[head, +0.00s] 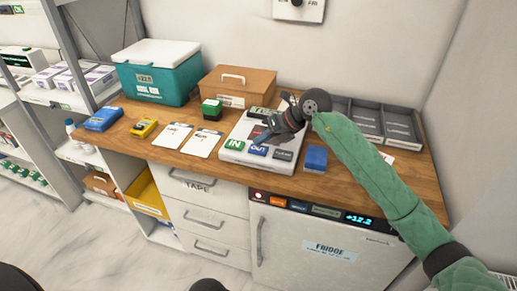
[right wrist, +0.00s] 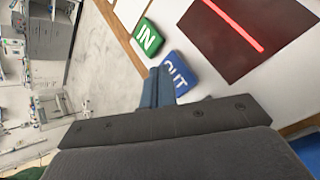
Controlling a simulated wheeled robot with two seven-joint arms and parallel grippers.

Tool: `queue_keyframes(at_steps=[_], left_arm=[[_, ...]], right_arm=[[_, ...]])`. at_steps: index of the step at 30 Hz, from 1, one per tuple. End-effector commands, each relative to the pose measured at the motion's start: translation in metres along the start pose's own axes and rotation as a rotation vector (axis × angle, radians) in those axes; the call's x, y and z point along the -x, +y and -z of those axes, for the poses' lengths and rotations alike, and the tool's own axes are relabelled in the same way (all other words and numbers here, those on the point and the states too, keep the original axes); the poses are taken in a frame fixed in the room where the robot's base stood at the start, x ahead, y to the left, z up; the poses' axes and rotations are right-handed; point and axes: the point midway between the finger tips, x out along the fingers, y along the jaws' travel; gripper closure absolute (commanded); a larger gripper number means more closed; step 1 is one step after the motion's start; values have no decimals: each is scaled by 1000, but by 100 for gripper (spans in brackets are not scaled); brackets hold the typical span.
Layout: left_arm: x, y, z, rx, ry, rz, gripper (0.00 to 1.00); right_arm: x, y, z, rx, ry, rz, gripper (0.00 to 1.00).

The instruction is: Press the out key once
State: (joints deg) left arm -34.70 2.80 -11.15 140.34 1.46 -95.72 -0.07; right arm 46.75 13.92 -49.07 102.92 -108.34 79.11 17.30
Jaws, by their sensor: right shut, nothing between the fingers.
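The white key device (head: 228,157) lies on the wooden counter, with a green IN key (head: 235,145), a blue OUT key (head: 259,151) and a dark grey key (head: 282,154) along its front. My right gripper (head: 256,141) is shut and empty, reaching down just behind the OUT key in the head view. In the right wrist view, the shut fingertips (right wrist: 159,72) overlap the edge of the OUT key (right wrist: 178,72), and the IN key (right wrist: 147,38) is beside it. I cannot tell whether the fingertips touch the key. My left gripper is not in view.
The device's dark window with a red line (right wrist: 235,28) lies behind the keys. A blue box (head: 316,158) stands right of the device, two white cards (head: 203,142) left. Grey trays (head: 365,120) stand behind my right arm. The fridge (head: 320,245) is below the counter.

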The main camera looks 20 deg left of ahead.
Motion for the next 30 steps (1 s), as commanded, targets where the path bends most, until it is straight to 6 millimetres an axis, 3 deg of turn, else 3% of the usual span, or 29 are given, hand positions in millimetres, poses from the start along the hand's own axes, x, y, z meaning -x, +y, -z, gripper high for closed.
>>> queue_keyframes(at_steps=[30], left_arm=[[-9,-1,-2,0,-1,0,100]], right_arm=[[-6,-4,5,0,1,1,100]])
